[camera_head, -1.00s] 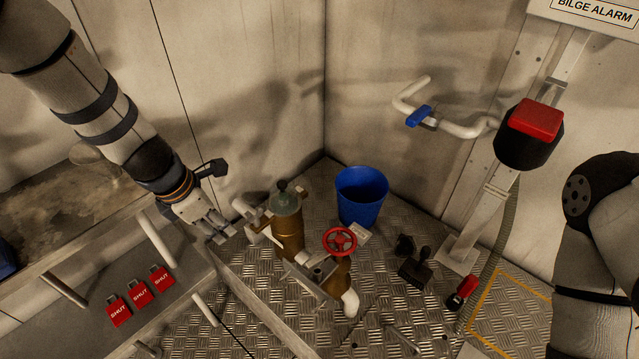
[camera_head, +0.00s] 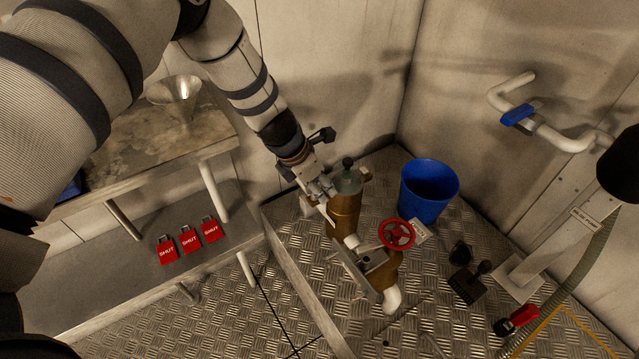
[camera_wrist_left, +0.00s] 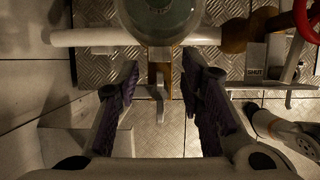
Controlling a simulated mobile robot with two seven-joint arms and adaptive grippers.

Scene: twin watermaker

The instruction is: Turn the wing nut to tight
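My left gripper (camera_head: 327,190) is at the left side of the lid, pointing down. In the left wrist view, its two dark-padded fingers (camera_wrist_left: 160,68) are spread with nothing clasped.
A red handwheel (camera_head: 397,234) and pipework stand right of the strainer, with a blue bucket (camera_head: 429,187) behind. A bench with a funnel (camera_head: 176,95) and three red SHUT tags (camera_head: 190,240) are at the left. A raised sill (camera_head: 297,272) runs along the floor.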

